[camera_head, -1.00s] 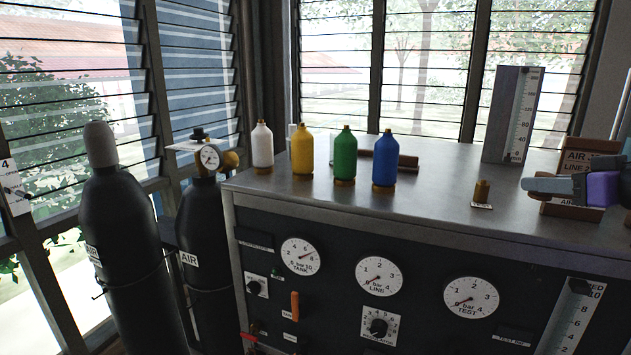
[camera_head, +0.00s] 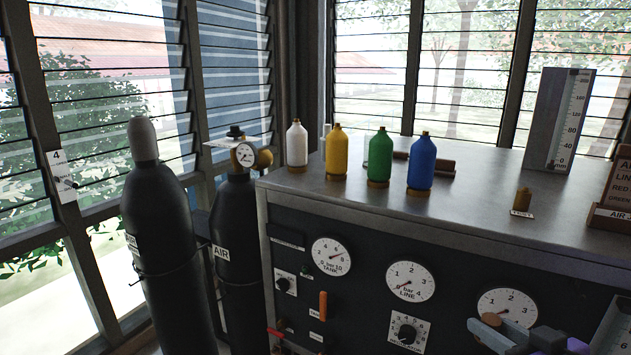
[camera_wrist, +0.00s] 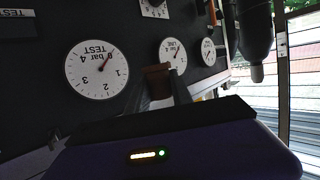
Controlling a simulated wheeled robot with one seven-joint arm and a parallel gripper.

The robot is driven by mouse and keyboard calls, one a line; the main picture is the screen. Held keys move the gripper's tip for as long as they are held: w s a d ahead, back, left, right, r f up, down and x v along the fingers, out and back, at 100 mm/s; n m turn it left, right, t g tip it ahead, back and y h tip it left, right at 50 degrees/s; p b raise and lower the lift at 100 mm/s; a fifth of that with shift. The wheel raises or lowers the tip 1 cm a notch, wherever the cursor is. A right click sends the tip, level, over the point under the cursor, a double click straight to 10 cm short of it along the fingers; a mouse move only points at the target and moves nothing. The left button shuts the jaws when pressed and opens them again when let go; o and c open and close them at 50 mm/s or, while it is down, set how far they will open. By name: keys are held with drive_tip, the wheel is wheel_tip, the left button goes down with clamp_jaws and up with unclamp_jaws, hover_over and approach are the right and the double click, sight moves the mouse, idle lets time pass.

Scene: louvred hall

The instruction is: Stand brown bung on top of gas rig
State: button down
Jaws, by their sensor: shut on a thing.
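The brown bung (camera_head: 491,320) is a short brown cylinder held between the fingertips of my gripper (camera_head: 488,328), which is shut on it. In the wrist view the brown bung (camera_wrist: 157,72) shows between the fingers of my gripper (camera_wrist: 160,84), with the dial panel behind. The gas rig (camera_head: 330,210) is a dark-fronted cabinet with a grey metal top and round dials. In the head view my gripper appears low at the right, over the rig's front and below its top edge. A small brass fitting (camera_head: 522,200) with a TEST label stands on the top.
White (camera_head: 297,145), yellow (camera_head: 336,151), green (camera_head: 380,157) and blue (camera_head: 421,163) bottles stand along the rig's top. A tall gauge block (camera_head: 556,120) is at the back right. Black cylinders (camera_head: 165,245) stand left. The top between the blue bottle and brass fitting is clear.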

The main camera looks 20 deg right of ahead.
drive_tip(key=a+f+b, duration=0.1)
drive_tip(key=a+f, duration=0.6)
drive_tip(key=f, duration=0.4)
drive_tip(key=a+f+y+b, duration=0.1)
drive_tip(key=a+f, duration=0.7)
drive_tip(key=f, duration=0.3)
drive_tip(key=a+f+n+b, duration=0.1)
drive_tip(key=a+f+b, duration=0.1)
drive_tip(key=a+f, duration=0.6)
drive_tip(key=shift+w+f+y, duration=0.3)
drive_tip(key=shift+f, duration=1.45)
drive_tip(key=shift+s, duration=0.1)
